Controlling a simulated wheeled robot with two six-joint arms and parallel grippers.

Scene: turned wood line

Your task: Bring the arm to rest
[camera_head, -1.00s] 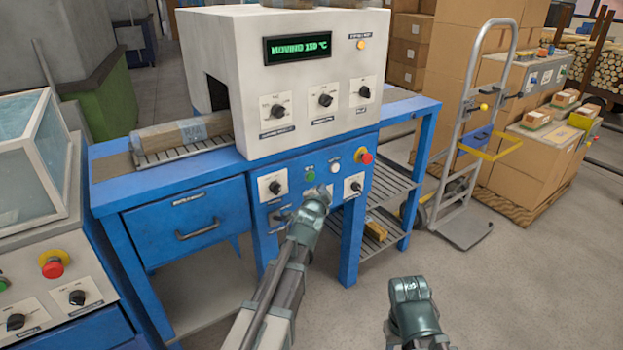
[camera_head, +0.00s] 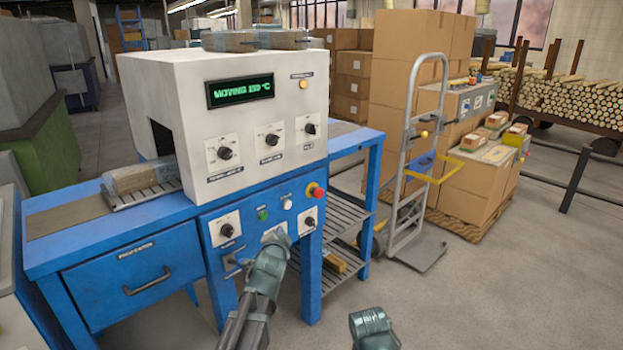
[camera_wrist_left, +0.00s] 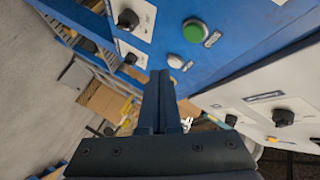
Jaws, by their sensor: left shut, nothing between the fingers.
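My left arm comes up from the bottom of the head view, and its gripper (camera_head: 277,238) is in front of the blue control panel of the heated machine (camera_head: 225,110). In the left wrist view the gripper's fingers (camera_wrist_left: 160,80) are shut together with nothing between them. A green button (camera_wrist_left: 194,32) and a white button (camera_wrist_left: 175,61) show beyond the fingers in that view. I cannot tell whether the fingertips touch the panel. Part of my right arm (camera_head: 372,326) shows at the bottom, but its gripper is not visible.
A wrapped package (camera_head: 140,178) lies on the machine's infeed rollers. The display (camera_head: 240,92) reads "MOVING" and a temperature. A red stop button (camera_head: 318,192) sits on the panel's right. A hand truck (camera_head: 412,190) and boxes stand at right. The floor at lower right is clear.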

